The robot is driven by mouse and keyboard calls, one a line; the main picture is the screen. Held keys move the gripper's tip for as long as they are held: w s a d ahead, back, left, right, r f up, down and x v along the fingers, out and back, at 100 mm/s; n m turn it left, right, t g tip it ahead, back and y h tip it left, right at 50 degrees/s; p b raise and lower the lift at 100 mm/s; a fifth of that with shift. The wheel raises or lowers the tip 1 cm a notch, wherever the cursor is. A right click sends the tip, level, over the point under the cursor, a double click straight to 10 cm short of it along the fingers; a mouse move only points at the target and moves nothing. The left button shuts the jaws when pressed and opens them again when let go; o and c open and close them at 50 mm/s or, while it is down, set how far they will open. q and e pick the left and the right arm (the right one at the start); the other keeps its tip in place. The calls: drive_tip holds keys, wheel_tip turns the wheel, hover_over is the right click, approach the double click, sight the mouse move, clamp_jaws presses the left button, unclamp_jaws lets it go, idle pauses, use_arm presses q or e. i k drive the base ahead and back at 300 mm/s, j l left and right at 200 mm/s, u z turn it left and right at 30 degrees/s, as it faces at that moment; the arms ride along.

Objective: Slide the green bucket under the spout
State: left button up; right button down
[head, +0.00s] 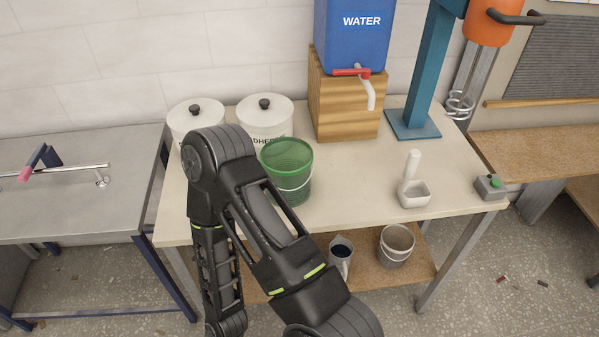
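The green bucket (288,160) is translucent, with a thin wire handle, and stands upright on the pale tabletop in the head view. It is in front of the white canisters and apart from them. The white spout (370,93) with a red tap handle (351,72) sticks out of the blue water tank (351,35) on a wooden block (345,105). The bucket stands to the left of and nearer than the spout, not below it. A dark arm link of mine covers the bucket's lower left edge. Neither gripper is in view.
Two white lidded canisters (264,117) stand at the table's back left. A teal stand (432,75) rises behind. Tabletop (345,185) between bucket and scoop is clear.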

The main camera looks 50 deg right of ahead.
sight(288, 161)
drive_tip(key=z, duration=2.1)
